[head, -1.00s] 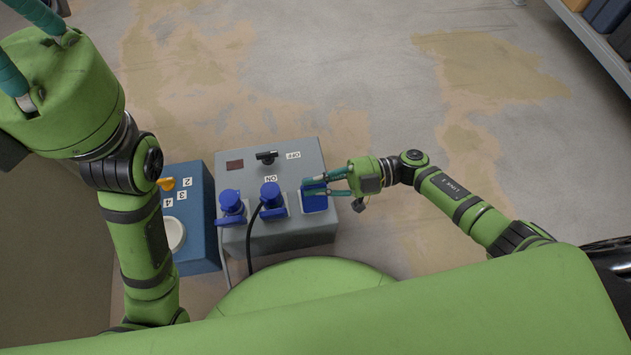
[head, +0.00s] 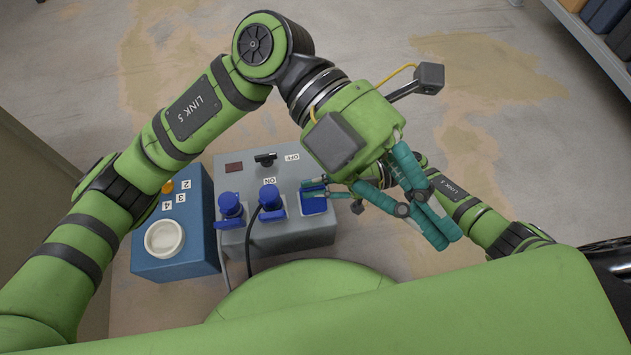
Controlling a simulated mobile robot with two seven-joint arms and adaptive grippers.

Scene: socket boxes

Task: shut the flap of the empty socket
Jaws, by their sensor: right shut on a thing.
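The grey socket box (head: 290,237) stands on the floor at lower middle, with a row of blue sockets on its front part. The rightmost blue socket (head: 314,206) has no plug or cable visible. The teal fingers of my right gripper (head: 313,188) reach it from the right and are shut on its flap; the flap's exact angle is hard to see. My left gripper (head: 446,232) is empty, right of the box and above my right arm, hiding much of it. Its fingers lie together, pointing down and right.
Two other sockets hold blue plugs, the left plug (head: 230,206) and the middle plug (head: 269,198), with cables running down. A black switch (head: 265,159) sits behind them. A blue box (head: 198,255) with a white round part stands left. A shelf is at upper right.

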